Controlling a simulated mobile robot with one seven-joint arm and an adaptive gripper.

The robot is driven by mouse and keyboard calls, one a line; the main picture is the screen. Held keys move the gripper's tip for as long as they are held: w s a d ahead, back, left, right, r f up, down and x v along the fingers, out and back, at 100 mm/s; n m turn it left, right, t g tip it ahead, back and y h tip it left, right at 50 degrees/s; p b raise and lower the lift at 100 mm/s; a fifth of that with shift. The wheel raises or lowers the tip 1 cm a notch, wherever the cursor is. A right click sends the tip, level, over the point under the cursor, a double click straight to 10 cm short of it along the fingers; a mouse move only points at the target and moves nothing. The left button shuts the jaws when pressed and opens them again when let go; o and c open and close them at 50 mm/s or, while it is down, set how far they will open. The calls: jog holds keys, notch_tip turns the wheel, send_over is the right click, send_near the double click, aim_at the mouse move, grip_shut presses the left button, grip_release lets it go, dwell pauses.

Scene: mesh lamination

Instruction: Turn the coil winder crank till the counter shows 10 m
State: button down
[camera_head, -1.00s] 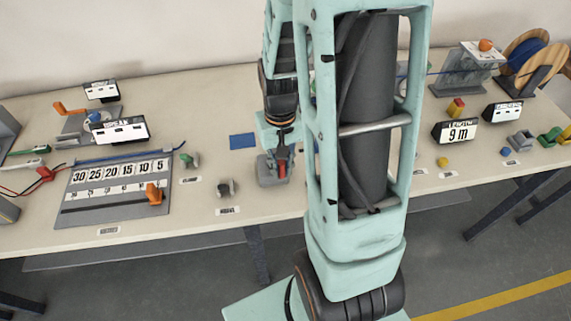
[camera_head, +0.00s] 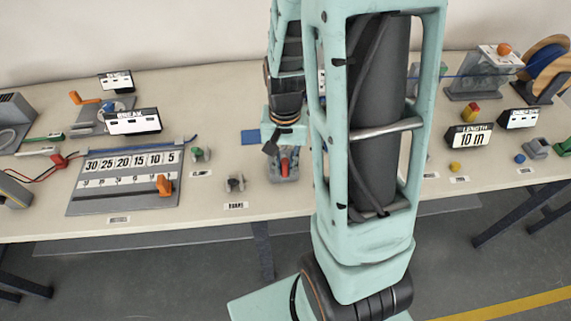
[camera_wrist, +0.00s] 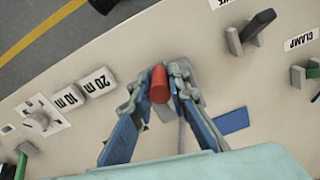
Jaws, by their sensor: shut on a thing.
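A red crank handle (camera_head: 284,167) sits on a grey base at the table's front, left of my arm. My gripper (camera_wrist: 160,76) is shut on the red handle (camera_wrist: 159,86), with one finger on each side of it in the wrist view. In the head view, my gripper's lower part (camera_head: 284,140) is just above the handle. My arm hides part of the table's middle, and how the crank joins its base is unclear.
A reel with blue cord (camera_head: 546,62) stands at the back right. A red and yellow button (camera_head: 470,112) is behind the counter. A numbered board (camera_head: 125,180) lies to the left, and a blue patch (camera_head: 250,137) beside my gripper. Blocks marked 20 m (camera_wrist: 97,83) and 10 m show in the wrist view.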

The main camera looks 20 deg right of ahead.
jog(key=c, duration=1.8)
grip_release()
jog(key=shift+c, duration=0.2)
jog(key=shift+r, duration=0.1)
notch_tip(320, 180, up, 12)
jog(key=shift+f, duration=0.1)
